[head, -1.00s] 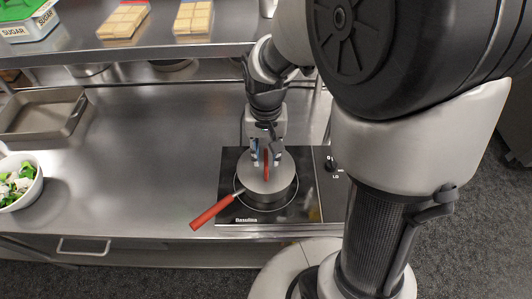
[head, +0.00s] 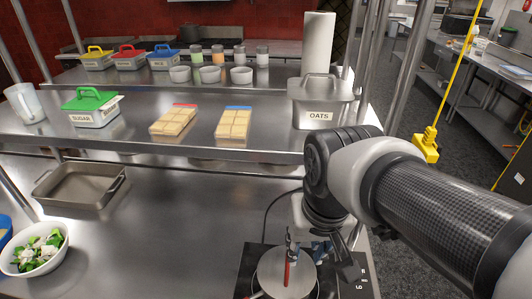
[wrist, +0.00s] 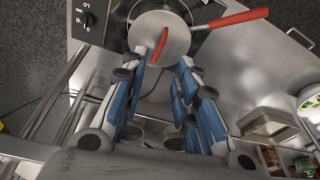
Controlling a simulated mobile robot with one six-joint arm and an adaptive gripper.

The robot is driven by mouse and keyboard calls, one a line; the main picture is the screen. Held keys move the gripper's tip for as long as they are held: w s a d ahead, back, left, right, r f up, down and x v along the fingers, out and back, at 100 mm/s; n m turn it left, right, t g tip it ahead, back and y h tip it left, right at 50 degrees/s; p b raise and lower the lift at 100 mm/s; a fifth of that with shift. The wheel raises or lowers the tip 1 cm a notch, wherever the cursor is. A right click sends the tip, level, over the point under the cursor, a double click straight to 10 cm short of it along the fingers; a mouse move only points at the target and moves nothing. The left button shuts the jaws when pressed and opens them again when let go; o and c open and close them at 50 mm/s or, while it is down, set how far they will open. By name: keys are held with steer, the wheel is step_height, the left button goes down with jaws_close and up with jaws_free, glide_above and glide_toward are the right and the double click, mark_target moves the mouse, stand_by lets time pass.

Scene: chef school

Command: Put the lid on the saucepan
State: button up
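The round grey lid (head: 275,272) with an upright red handle (head: 287,270) lies over the saucepan at the bottom of the head view. The lid (wrist: 150,32) also shows at the top of the wrist view, covering most of the pan's opening. The saucepan's red handle (wrist: 240,18) points right there. Whether the lid's rim sits flush all round is not clear. My gripper (wrist: 173,54) is open, its blue-padded fingers apart on either side of the near end of the lid handle.
The pan is on a black hob (head: 252,262) at the counter's front right. A shelf (head: 200,146) above the counter carries a sugar bin (head: 92,112), an oats bin (head: 320,112) and boards (head: 233,123). A tray (head: 80,187) and salad bowl (head: 38,250) are left. The middle counter is clear.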

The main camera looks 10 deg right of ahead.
steer(key=s+n+t, duration=0.1)
steer(key=s+t, duration=0.1)
steer(key=s, duration=0.4)
steer(key=shift+s+r+n, duration=0.3)
